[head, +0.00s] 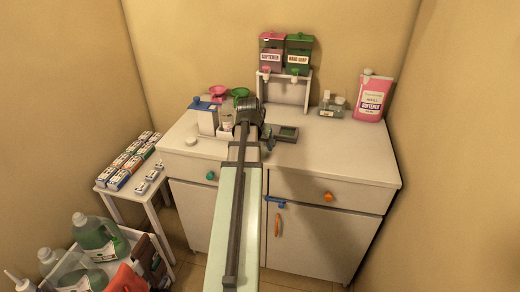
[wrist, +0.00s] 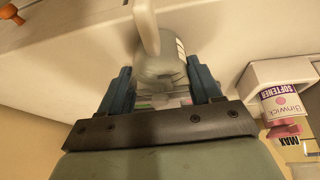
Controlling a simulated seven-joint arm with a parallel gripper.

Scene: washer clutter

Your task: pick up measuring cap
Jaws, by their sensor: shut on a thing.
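My gripper (wrist: 160,88) is shut on a grey, rounded cup-like thing, which I take to be the measuring cap (wrist: 160,68). In the wrist view it sits between the two blue fingers, with pale marks on its side and a pale bar reaching up from it. In the head view my gripper (head: 268,141) is over the white cabinet top, beside a dark tray. The arm hides most of what it holds there. Whether the cap touches the cabinet top cannot be told.
A dark tray (head: 286,133) lies just right of my gripper. Softener (head: 271,58) and hand soap (head: 298,60) dispensers stand behind on a white stand (head: 286,91). A blue-topped carton (head: 205,117) is left, a pink softener pouch (head: 372,98) right. The front right top is clear.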

